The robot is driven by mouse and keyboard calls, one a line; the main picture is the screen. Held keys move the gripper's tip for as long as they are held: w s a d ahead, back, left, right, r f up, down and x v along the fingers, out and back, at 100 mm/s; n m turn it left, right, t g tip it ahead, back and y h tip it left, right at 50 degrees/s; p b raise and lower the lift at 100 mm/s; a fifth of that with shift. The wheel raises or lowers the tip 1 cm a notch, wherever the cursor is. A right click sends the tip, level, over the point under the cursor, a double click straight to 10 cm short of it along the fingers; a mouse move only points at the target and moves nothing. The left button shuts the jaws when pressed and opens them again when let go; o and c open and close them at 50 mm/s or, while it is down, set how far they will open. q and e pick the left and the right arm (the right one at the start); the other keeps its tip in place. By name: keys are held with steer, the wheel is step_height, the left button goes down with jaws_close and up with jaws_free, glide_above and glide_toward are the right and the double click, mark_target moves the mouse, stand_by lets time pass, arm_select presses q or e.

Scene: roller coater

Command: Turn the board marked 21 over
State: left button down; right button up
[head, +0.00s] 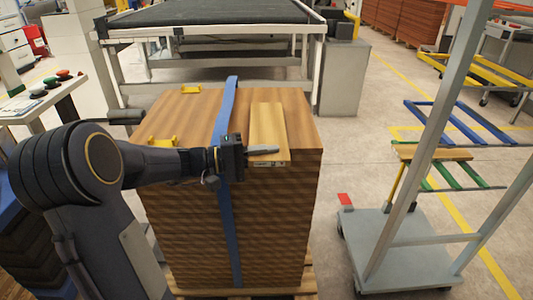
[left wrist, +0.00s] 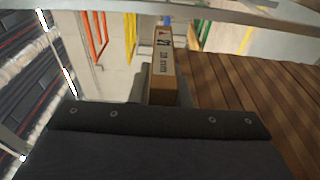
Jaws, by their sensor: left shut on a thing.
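A pale wooden board (head: 267,125) lies lengthwise on top of a tall stack of brown boards (head: 235,220). One grey finger lies across the near end, and the other finger is mostly hidden. My right gripper is in neither view.
A blue strap (head: 227,110) runs over the stack beside the board. Yellow clips (head: 162,142) sit on the stack's left side. A roller conveyor (head: 215,12) stands behind. A grey cart frame (head: 400,240) with another pale board (head: 430,153) beyond it stands at right.

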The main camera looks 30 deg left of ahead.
arm_select(q)
steer(key=shift+r, duration=0.1)
steer(key=c, duration=1.3)
jaws_free()
